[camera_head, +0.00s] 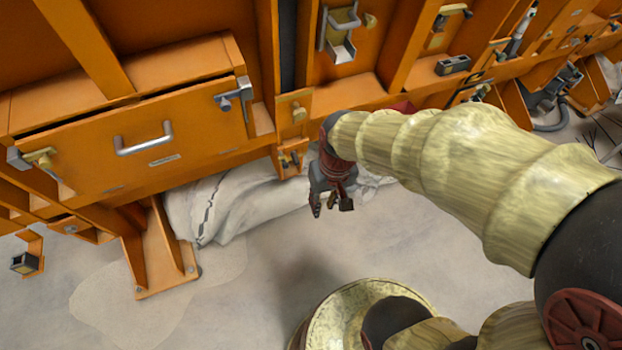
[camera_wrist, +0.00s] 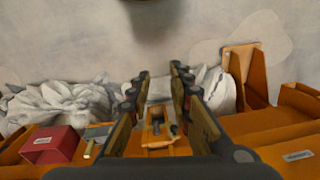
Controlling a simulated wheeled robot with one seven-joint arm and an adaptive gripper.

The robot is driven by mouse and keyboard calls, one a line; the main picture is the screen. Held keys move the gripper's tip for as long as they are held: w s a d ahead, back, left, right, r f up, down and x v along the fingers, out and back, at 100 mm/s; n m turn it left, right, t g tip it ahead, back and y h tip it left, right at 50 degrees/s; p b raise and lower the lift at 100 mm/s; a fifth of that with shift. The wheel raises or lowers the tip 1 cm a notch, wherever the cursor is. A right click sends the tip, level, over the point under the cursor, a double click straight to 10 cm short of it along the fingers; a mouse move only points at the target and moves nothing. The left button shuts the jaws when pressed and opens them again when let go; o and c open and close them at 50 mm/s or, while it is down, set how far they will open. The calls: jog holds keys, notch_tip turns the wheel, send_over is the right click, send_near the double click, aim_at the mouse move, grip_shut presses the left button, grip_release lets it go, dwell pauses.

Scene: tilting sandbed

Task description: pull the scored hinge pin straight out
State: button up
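My gripper (camera_head: 322,208) hangs below the orange frame in the head view, fingers pointing down, to the right of a small orange bracket with pin-like parts (camera_head: 290,160). In the wrist view my gripper (camera_wrist: 162,75) is open, its two dark fingers apart with nothing held. Beyond them and between them shows an orange bracket (camera_wrist: 157,110) with a dark slot and a small dark pin-like piece (camera_wrist: 173,130). A brass pin (camera_head: 299,111) sticks out of an orange block above. Scoring is too small to make out, so I cannot tell which pin is scored.
The orange drawer-like panel (camera_head: 150,140) carries a grey handle (camera_head: 145,139) and latches. White sacks (camera_head: 235,208) lie underneath, beside an orange foot (camera_head: 157,260). A red box (camera_wrist: 50,147) sits left in the wrist view. The concrete floor (camera_head: 240,300) is mostly clear.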

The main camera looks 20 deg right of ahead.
jog(key=w+d+f, duration=0.1)
jog(key=w+f, duration=0.4)
jog(key=f, duration=0.3)
jog(key=w+d+f, duration=0.1)
jog(key=w+f, duration=0.3)
jog(key=f, duration=0.4)
jog(key=n+t, duration=0.1)
jog(key=t, duration=0.2)
send_over(297, 160)
jog(key=s, duration=0.2)
jog(key=shift+s+a+r+h+b, duration=0.1)
jog(key=shift+r+h+b, duration=0.15)
jog(key=shift+b, duration=0.2)
jog(key=b+x, duration=0.1)
jog(key=x, duration=0.2)
jog(key=shift+f, duration=0.4)
jog(key=shift+w+f+b, duration=0.3)
jog(key=shift+f+b, duration=0.05)
jog(key=shift+f, duration=0.15)
jog(key=shift+c, duration=0.8)
jog(key=c, duration=0.4)
